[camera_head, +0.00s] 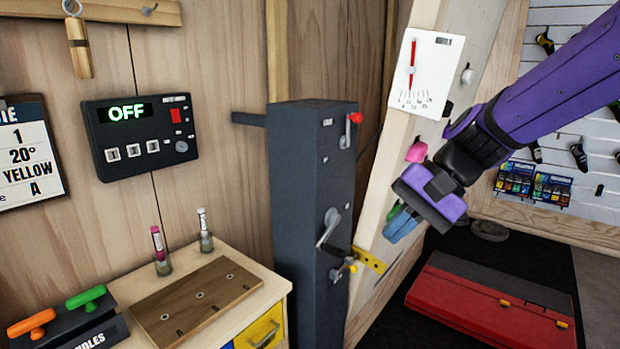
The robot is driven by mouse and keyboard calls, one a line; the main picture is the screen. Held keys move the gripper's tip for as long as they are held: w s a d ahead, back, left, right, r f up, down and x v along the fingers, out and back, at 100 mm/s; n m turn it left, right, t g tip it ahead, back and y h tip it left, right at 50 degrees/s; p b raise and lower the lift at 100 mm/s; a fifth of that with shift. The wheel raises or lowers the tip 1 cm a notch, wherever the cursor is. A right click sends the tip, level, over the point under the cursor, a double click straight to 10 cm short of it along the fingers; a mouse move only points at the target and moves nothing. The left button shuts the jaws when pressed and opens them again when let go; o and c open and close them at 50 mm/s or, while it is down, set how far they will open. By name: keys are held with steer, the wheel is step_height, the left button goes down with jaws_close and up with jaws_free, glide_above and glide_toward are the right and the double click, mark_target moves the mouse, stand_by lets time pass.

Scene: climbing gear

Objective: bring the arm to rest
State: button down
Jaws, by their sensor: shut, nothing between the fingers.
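My purple arm (560,80) reaches in from the upper right, in front of the slanted wooden wall panel. My gripper (418,212) hangs at its end, tilted down and to the left, beside the panel's lower part. It is shut and holds nothing. A blue shape shows just under it; I cannot tell how far apart they are. A pink hold (417,152) on the panel is just above and left of the gripper.
A dark grey post (312,180) with levers stands left of the gripper. A wooden bench (245,262) is at the lower left. A red case (490,305) lies on the floor at lower right. A white scale card (425,72) hangs above. A control box (140,135) reads OFF.

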steer(key=s+d+r+n+t+h, duration=0.2)
steer(key=s+d+t+h, duration=0.1)
steer(key=s+d, duration=0.3)
steer(key=s+d+r+n+t+h, duration=0.1)
steer(key=s+d+r+t+h, duration=0.1)
steer(key=s+d+h, duration=0.2)
steer(key=s+d, duration=0.3)
steer(key=d, duration=0.4)
steer(key=shift+s+r+n+t+h, duration=0.15)
steer(key=shift+r+n+t+h, duration=0.05)
steer(key=shift+n+t+h, duration=0.2)
steer(key=shift+d, duration=0.1)
